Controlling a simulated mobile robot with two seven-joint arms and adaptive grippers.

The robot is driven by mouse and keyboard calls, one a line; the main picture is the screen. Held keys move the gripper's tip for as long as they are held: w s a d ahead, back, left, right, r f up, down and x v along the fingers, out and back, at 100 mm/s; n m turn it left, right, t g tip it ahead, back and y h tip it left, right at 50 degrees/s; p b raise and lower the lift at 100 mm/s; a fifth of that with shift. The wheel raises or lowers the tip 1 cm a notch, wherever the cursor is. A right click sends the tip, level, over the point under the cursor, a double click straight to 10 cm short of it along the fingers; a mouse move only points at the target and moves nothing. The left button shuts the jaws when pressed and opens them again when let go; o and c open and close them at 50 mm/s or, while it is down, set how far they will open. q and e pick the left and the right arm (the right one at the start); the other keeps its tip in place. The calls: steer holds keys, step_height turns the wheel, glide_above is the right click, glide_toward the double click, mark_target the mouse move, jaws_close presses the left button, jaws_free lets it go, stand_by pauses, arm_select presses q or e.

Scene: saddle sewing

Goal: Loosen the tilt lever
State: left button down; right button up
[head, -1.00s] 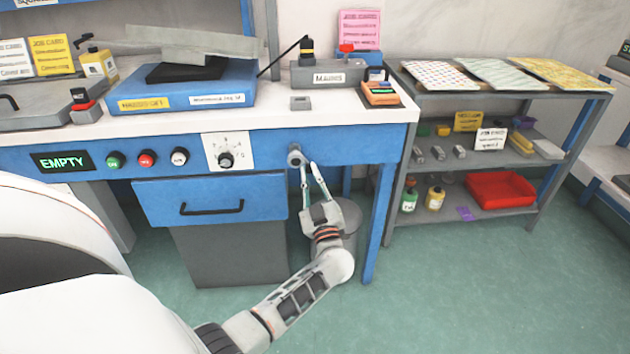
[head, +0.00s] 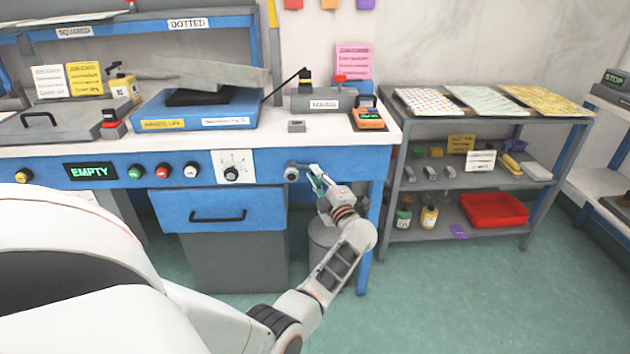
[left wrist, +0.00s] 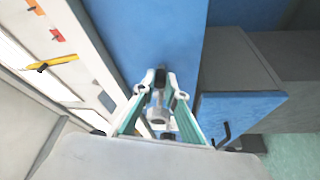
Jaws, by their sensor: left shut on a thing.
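The tilt lever (head: 292,174) is on the blue front panel of the bench, right of the dial. Its grey round hub shows in the head view, and a short arm runs right from it toward my gripper. My left gripper (head: 315,173) is just right of the hub, with its fingers closed on the lever. In the left wrist view the grey lever (left wrist: 158,113) sits between the two fingers of the left gripper (left wrist: 160,82). The fingers partly hide the lever's far end. My right gripper is not in view.
A blue drawer (head: 220,210) with a black handle is below left of the lever. A grey bin (head: 325,237) stands under the bench behind my arm. A shelf rack (head: 483,180) with a red tray (head: 494,210) stands to the right. Green floor in front is clear.

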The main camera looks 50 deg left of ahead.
arm_select(q)
step_height(320, 180, up, 2)
steer(key=n, duration=0.1)
steer(key=n+p, duration=0.1)
steer(key=n+h, duration=0.1)
steer(key=shift+w+d+r+g+p, duration=0.15)
steer(key=shift+r+g+p, duration=0.1)
steer(key=shift+g+p, duration=0.15)
steer(key=shift+r+n+p, duration=0.2)
steer(key=shift+n+p, duration=0.1)
steer(key=shift+n, duration=0.4)
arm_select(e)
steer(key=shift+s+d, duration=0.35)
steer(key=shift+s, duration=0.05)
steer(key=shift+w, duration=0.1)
arm_select(q)
steer(key=c, duration=2)
jaws_free()
steer(key=shift+c, duration=0.2)
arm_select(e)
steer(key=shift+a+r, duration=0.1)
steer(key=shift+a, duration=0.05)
arm_select(q)
steer(key=shift+s, duration=0.2)
